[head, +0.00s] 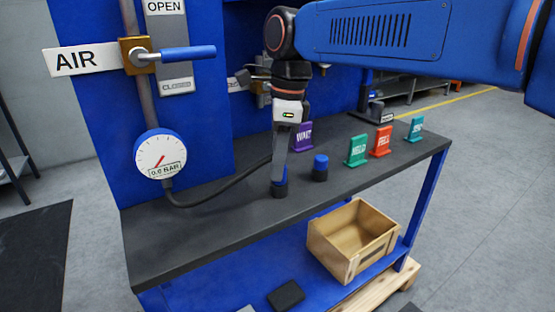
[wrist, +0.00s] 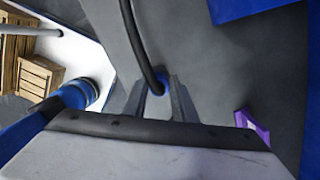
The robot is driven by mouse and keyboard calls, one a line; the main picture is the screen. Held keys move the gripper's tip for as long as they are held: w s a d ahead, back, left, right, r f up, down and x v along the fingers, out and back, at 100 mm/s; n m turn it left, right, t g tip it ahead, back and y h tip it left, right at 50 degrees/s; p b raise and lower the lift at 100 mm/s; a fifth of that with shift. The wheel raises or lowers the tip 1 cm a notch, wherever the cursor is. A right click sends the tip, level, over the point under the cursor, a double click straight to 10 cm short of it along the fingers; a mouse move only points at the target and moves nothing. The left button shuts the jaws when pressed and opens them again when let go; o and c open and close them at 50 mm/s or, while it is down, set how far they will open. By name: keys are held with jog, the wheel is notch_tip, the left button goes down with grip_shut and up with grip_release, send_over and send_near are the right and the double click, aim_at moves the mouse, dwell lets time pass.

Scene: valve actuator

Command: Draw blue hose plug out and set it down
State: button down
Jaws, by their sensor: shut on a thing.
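The blue hose plug (head: 284,181) is at the end of a black hose (head: 218,194), low over the dark bench top. My gripper (head: 279,180) points down and is shut on the plug, with its fingers hiding most of it. In the wrist view the plug (wrist: 161,82) sits between the two grey fingertips, with the hose leading away from it. A dark round base (head: 279,191) shows directly under the fingers. I cannot tell whether the plug is still seated in it. A blue-topped dark cylinder (head: 320,168) stands upright to the right, apart from my gripper.
The pressure gauge (head: 160,154) reads 0.0 BAR. The AIR valve's blue handle (head: 188,53) lies horizontal. Purple (head: 303,137), green (head: 357,150), red (head: 382,141) and teal (head: 415,129) signs stand on the bench (head: 225,230). A wooden crate (head: 340,268) sits below. The bench's front left is clear.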

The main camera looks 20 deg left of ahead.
jog(key=shift+f, duration=0.1)
jog(key=c, duration=1.4)
grip_release()
jog(key=r, duration=0.5)
jog(key=d+r, duration=0.1)
jog(key=r, duration=0.5)
jog(key=d+r, duration=0.1)
jog(key=r, duration=0.5)
jog(key=shift+w+r, duration=0.15)
jog(key=shift+w, duration=0.15)
jog(key=d+f+n+t, duration=0.1)
jog(key=d+f+n, duration=0.35)
jog(key=d, duration=0.85)
jog(key=d+f+n+t, duration=0.1)
jog(key=d+f+n, duration=0.1)
jog(key=d+f, duration=0.75)
jog(key=s+d+f+n+t, duration=0.1)
jog(key=s+d+f+n, duration=0.1)
jog(key=s+d+f, duration=0.2)
jog(key=s+d+f+n+t+h, duration=0.1)
jog(key=s+d+f+n, duration=0.2)
jog(key=d+f, duration=0.6)
jog(key=s+d+f+n+t, duration=0.1)
jog(key=s+d+f+n, duration=0.1)
jog(key=s+d+f, duration=0.4)
jog(key=shift+s+d+f+n, duration=0.15)
jog(key=shift+d+f+n, duration=0.2)
jog(key=shift+d+f, duration=0.45)
